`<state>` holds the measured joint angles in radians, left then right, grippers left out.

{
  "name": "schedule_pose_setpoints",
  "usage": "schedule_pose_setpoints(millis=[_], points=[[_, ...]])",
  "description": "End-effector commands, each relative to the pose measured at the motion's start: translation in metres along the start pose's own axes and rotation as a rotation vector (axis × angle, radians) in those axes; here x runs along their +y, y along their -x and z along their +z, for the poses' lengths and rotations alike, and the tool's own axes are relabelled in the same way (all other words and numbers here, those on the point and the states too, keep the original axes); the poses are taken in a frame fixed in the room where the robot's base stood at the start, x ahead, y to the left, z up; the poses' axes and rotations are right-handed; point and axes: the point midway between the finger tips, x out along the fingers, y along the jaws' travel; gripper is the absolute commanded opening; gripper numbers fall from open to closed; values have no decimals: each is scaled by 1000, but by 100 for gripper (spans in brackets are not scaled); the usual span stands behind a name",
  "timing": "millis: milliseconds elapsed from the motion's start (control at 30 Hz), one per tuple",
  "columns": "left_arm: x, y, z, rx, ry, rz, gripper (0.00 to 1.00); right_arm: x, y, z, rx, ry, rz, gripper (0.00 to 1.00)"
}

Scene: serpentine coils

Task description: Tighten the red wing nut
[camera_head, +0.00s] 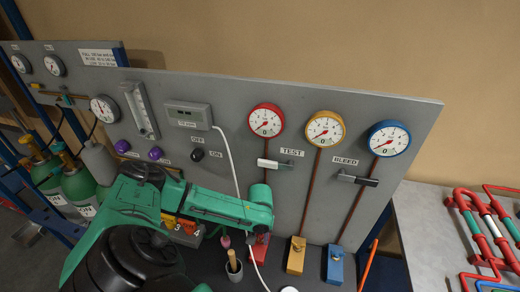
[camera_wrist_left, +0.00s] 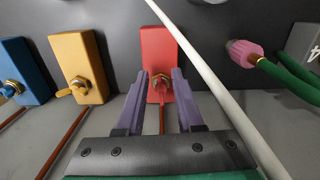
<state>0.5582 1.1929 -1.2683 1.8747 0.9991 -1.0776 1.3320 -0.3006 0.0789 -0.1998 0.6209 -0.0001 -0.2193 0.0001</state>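My left gripper (camera_wrist_left: 160,74) is open, with one purple finger on each side of the nut. Gaps show between the fingers and the nut; the depth between them is hard to tell. In the head view the red block (camera_head: 259,247) is partly visible just below the end of my green left arm, and its nut cannot be made out. My right gripper is not in view.
A yellow block (camera_head: 296,254) and a blue block (camera_head: 335,264) with similar fittings stand to the right. A white hose (camera_wrist_left: 205,75) runs close beside the left gripper. A pink-capped connector (camera_wrist_left: 246,53) is beyond it. The grey gauge panel (camera_head: 230,150) rises behind.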

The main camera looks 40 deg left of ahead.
Motion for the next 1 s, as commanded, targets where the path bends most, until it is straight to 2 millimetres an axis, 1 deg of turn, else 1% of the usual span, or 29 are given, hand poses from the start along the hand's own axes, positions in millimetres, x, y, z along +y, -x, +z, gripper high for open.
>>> schedule_pose_setpoints(millis=[33,67,100,367,567,767,1000], points=[[0,0,0,0,0,0,15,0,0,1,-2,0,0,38],[0,0,0,0,0,0,3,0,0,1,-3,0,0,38],[0,0,0,0,0,0,0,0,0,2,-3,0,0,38],[0,1,0,1,-4,0,0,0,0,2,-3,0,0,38],[-1,1,-1,2,-47,0,0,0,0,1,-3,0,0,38],[-4,1,-1,2,-154,0,0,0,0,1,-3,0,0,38],[-8,1,-2,2,-357,-1,0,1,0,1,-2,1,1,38]])
